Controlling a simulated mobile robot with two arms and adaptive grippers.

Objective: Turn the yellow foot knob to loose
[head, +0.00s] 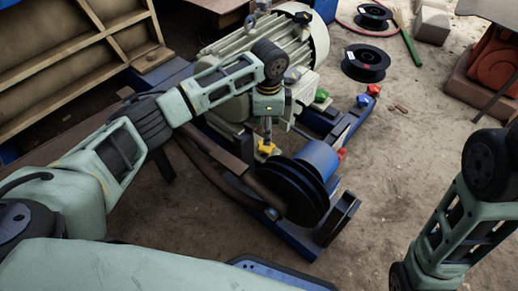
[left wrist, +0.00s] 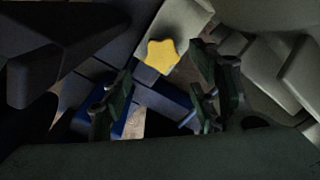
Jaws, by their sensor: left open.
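The yellow star-shaped foot knob (head: 267,149) sits low by the foot of the grey motor (head: 250,35), on the side toward the black pulley. In the left wrist view the knob (left wrist: 162,56) shows whole, just beyond the two fingers and roughly between them. My left gripper (head: 267,136) points down right above the knob. In the left wrist view its fingers (left wrist: 160,88) are apart with nothing between them. I cannot tell whether a fingertip touches the knob. My right arm shows at the lower right, but its gripper is out of the picture.
A black grooved pulley (head: 287,190) stands close in front of the knob on a blue frame (head: 285,235). Green (head: 321,96), blue (head: 364,100) and red (head: 373,90) knobs lie to the right.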

